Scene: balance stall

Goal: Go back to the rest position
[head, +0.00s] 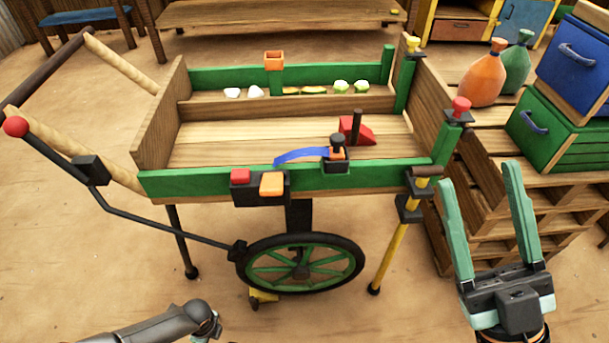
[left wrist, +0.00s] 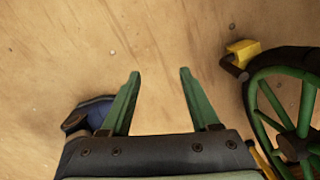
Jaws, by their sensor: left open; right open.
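My right gripper (head: 485,205) is open and empty at the right of the head view, in front of the wooden pallets. Its two green fingers point up and stand apart. My left gripper is out of the head view; only a grey link of my left arm shows at the bottom edge. In the left wrist view my left gripper (left wrist: 158,75) is open, with nothing between its green fingers. It is over the sandy floor, with the green-spoked wheel (left wrist: 295,115) to its right.
A wooden cart (head: 300,180) with green rails stands ahead, its wheel (head: 300,262) below. A red wedge (head: 357,132) sits on it. Stacked pallets (head: 510,180) at right carry an orange bottle (head: 483,80) and a green crate (head: 550,130).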

